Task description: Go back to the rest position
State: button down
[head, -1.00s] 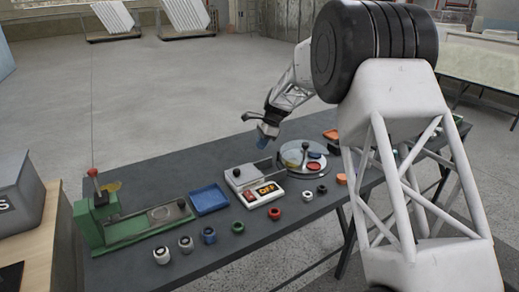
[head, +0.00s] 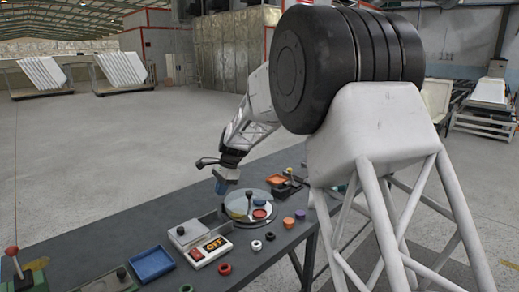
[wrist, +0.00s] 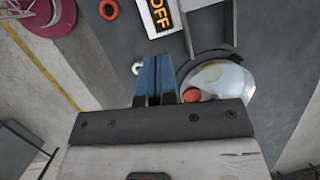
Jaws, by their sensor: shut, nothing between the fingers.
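My gripper (head: 221,187) has blue fingers and hangs above the dark table (head: 108,241), behind the round dish and the grey box. In the wrist view my gripper (wrist: 155,68) shows its two blue fingers pressed together, with nothing between them. The fingers are apart from everything on the table.
Below my gripper are a grey box (head: 186,233) with an OFF sign (head: 215,243) and a round dish (head: 236,211) with coloured discs. A blue tray (head: 152,263), an orange tray (head: 281,191) and several small rings lie around.

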jog(key=s+d+r+n+t+h, duration=0.1)
jog(key=s+d+r+n, duration=0.1)
jog(key=s+d+r, duration=0.4)
jog(key=s+d+r+n, duration=0.1)
jog(key=s+d+r, duration=0.1)
jog(key=s+d, duration=0.7)
jog(key=s+d+r+n+t+h, duration=0.1)
jog(key=s+d+r+n, duration=0.1)
jog(key=s+d+r, duration=0.5)
jog(key=s+d+f+n, duration=0.1)
jog(key=s+d+f, duration=0.1)
jog(key=s, duration=0.8)
jog(key=s+d+f+n+t+h, duration=0.1)
jog(key=s+d+f+n, duration=0.1)
jog(key=s+d, duration=0.3)
jog(key=s+d+f+n+t, duration=0.1)
jog(key=s+d+f+n, duration=0.1)
jog(key=s, duration=1.2)
notch_tip(320, 180, down, 2)
jog(key=shift+s+d+f+h, duration=0.1)
jog(key=shift+s+d+h, duration=0.25)
jog(key=shift+d, duration=0.5)
